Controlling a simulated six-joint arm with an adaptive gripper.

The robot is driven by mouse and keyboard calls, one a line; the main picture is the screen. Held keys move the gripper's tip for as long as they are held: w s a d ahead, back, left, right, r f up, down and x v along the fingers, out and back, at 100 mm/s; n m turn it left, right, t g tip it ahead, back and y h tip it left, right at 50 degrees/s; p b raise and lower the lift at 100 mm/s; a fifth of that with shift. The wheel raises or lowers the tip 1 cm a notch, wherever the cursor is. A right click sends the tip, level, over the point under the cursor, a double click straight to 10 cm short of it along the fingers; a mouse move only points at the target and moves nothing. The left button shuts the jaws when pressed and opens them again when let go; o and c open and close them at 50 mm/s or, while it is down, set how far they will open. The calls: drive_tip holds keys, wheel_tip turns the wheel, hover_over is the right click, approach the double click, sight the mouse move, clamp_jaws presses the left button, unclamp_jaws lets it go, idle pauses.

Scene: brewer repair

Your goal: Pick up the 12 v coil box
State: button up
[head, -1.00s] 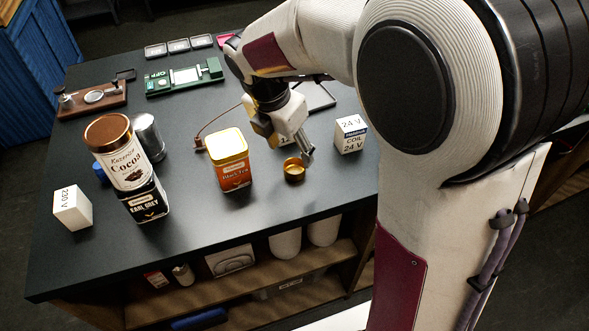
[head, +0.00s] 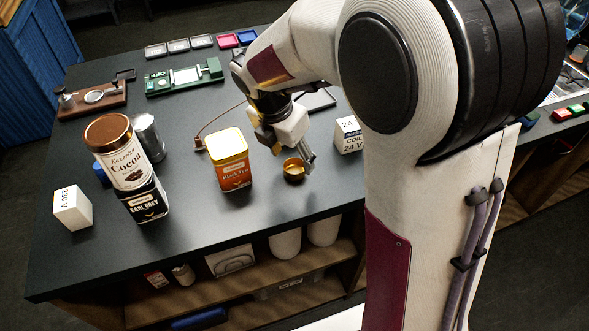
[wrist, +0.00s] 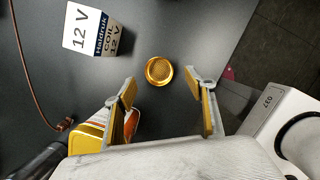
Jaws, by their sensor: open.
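The 12 V coil box (wrist: 88,30) is white with a dark blue label band. It lies at the upper left of the wrist view, on the dark tabletop, beyond my left finger and clear of it. In the head view my gripper (head: 292,154) hangs just above and behind that basket (head: 293,171).
An orange black tea tin (head: 230,160) stands left of my gripper. A copper wire (wrist: 24,70) curves left of the 12 V box. Cocoa and Earl Grey tins stand farther left.

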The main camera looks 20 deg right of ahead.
sight(296, 171)
drive_tip(key=shift+x, duration=2.25)
drive_tip(key=shift+a, duration=0.15)
drive_tip(key=c, duration=1.1)
